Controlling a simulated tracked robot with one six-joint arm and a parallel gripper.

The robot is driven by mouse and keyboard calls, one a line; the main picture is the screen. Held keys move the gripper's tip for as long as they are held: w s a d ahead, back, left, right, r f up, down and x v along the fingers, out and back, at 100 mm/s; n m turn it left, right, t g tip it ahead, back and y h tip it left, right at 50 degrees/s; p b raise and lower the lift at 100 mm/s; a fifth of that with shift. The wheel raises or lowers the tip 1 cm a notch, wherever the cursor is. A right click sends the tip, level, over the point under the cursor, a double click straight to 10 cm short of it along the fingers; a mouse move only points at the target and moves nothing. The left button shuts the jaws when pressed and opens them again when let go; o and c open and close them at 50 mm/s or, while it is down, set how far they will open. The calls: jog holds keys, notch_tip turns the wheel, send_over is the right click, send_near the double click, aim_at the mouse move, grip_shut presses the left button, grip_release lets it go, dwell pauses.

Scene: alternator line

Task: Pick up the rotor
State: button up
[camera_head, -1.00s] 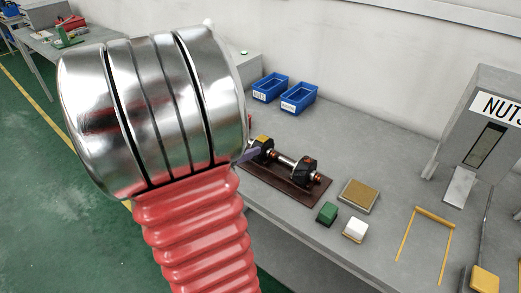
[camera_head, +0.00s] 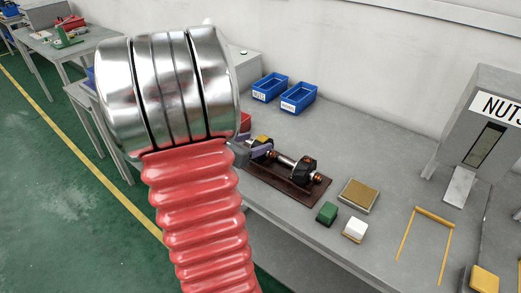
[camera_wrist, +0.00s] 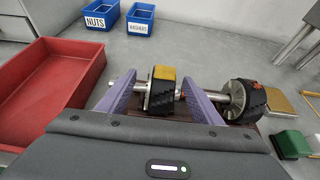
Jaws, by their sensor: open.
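Two black rotor-like bodies with metal shafts lie end to end on a dark brown mat (camera_head: 283,187). The near one has a yellow-gold top (camera_wrist: 163,74); the other (camera_wrist: 243,101) is farther right, with orange-copper parts at its ends. I cannot tell whether their shafts are joined. My gripper (camera_wrist: 161,100) is open. In the wrist view its two purple fingers stand on either side of the gold-topped body, with gaps visible. In the head view, my arm partly hides the gripper beside that body.
A red tray (camera_wrist: 50,85) stands close left of my gripper. Blue bins (camera_head: 269,87) (camera_head: 298,97) sit at the back. Right of the mat are a gold-topped block (camera_head: 358,195), a green block (camera_head: 327,213), a white block (camera_head: 355,230) and a grey NUTS dispenser (camera_head: 470,130).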

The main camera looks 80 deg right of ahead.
aim_at(258, 140)
jog(key=shift+x, duration=1.9)
jog(key=shift+c, duration=0.3)
grip_shut()
jog(key=shift+r, duration=0.2)
